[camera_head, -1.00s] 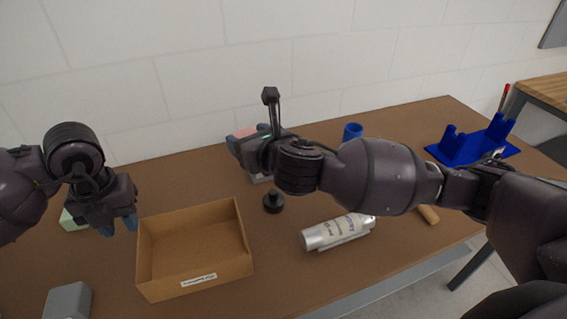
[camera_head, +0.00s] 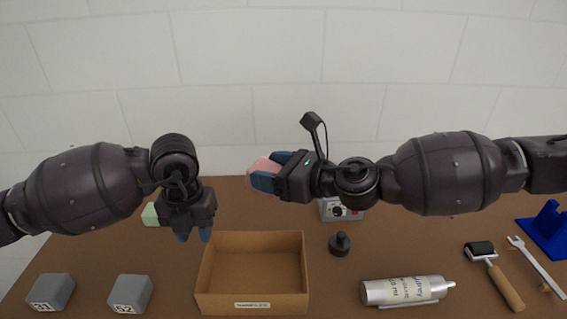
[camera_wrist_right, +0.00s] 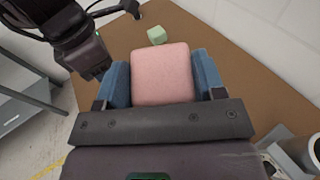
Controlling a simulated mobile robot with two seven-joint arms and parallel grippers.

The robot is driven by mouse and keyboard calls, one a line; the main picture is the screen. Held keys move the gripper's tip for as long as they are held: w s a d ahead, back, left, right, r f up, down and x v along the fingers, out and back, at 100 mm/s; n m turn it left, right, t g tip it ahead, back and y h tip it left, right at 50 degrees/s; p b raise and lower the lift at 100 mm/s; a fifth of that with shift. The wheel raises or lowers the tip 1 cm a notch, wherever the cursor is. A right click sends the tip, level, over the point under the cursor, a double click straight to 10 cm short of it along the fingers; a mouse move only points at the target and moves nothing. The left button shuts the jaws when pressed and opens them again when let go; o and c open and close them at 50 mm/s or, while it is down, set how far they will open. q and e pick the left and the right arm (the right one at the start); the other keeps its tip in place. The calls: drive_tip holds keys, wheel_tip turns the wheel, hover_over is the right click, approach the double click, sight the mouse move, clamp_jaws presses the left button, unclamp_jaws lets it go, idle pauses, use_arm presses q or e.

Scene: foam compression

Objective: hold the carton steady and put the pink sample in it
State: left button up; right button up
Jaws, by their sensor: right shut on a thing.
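The pink sample (camera_head: 262,171) is a soft-looking block held between the blue fingertips of my right gripper (camera_head: 265,178). It also fills the middle of the right wrist view (camera_wrist_right: 161,75), with a finger on each side. In the head view it appears above the back edge of the carton. The carton (camera_head: 252,302) is an open, empty cardboard box with a white label on its front. My left gripper (camera_head: 193,236) points down just left of the carton's back left corner, apart from it as far as I can see. Its fingertips look separated, with nothing between them.
A green block (camera_head: 150,214) sits behind my left gripper. Two grey numbered blocks (camera_head: 50,291) (camera_head: 130,293) stand left of the carton. Right of it are a black knobbed weight (camera_head: 340,244), a silver bottle (camera_head: 405,291), a roller (camera_head: 495,275), a wrench (camera_head: 535,264) and a blue rack (camera_head: 548,230).

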sight(203, 260)
drive_tip(key=shift+s+a+f+n+g+y, duration=0.6)
drive_tip(key=shift+s+f+n+g+y, duration=0.25)
drive_tip(key=shift+g, duration=0.35)
use_arm(q)
drive_tip(key=shift+f, duration=6.05)
use_arm(e)
drive_tip(key=s+f+n+g+y, duration=0.1)
drive_tip(key=s+f+n+g, duration=0.3)
drive_tip(key=g, duration=0.2)
drive_tip(key=shift+s+a, duration=0.3)
drive_tip(key=shift+n+y, duration=0.25)
use_arm(q)
clamp_jaws()
